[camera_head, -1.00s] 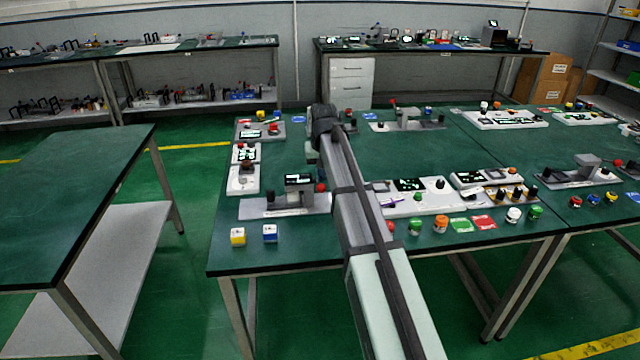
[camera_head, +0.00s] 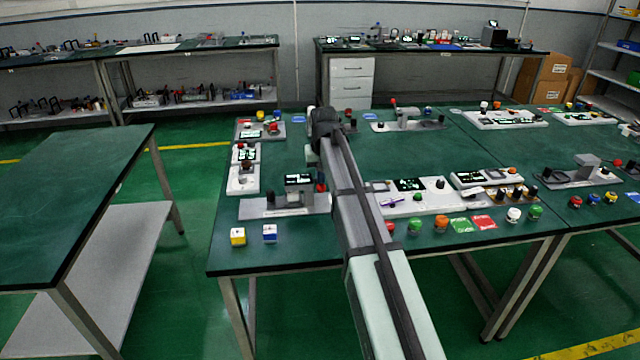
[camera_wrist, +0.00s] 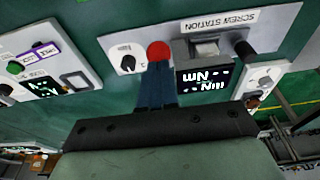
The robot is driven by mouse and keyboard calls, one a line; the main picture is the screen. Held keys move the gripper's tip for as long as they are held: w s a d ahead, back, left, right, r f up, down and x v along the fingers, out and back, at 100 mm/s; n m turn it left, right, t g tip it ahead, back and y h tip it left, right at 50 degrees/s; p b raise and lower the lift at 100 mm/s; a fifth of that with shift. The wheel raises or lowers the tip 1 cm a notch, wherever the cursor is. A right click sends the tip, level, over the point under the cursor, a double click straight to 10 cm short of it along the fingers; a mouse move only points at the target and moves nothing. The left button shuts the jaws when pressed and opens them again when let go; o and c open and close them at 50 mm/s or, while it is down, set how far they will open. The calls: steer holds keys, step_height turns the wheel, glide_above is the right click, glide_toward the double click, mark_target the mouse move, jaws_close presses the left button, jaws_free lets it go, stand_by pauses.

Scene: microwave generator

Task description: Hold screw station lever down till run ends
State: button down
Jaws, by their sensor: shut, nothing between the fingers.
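The screw station is a pale plate (camera_head: 262,208) near the front left of the table, with a small lit display (camera_head: 298,180). In the wrist view it appears upside down, with its "SCREW STATION" label (camera_wrist: 222,25), a lit display (camera_wrist: 203,80), a black dial (camera_wrist: 127,63) and a red round knob (camera_wrist: 158,50). My gripper (camera_wrist: 157,68) is shut and empty. Its blue-grey fingertips meet the edge of the red knob in the wrist view; touch and lever height are unclear. In the head view my arm partly hides the station's right end.
A long panel with a display (camera_head: 425,203) and several coloured buttons lie right of my arm.

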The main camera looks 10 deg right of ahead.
mark_target(322, 186)
steer(key=shift+f, duration=3.45)
stand_by(0.7)
steer(key=shift+r, duration=0.1)
steer(key=shift+r, duration=4.95)
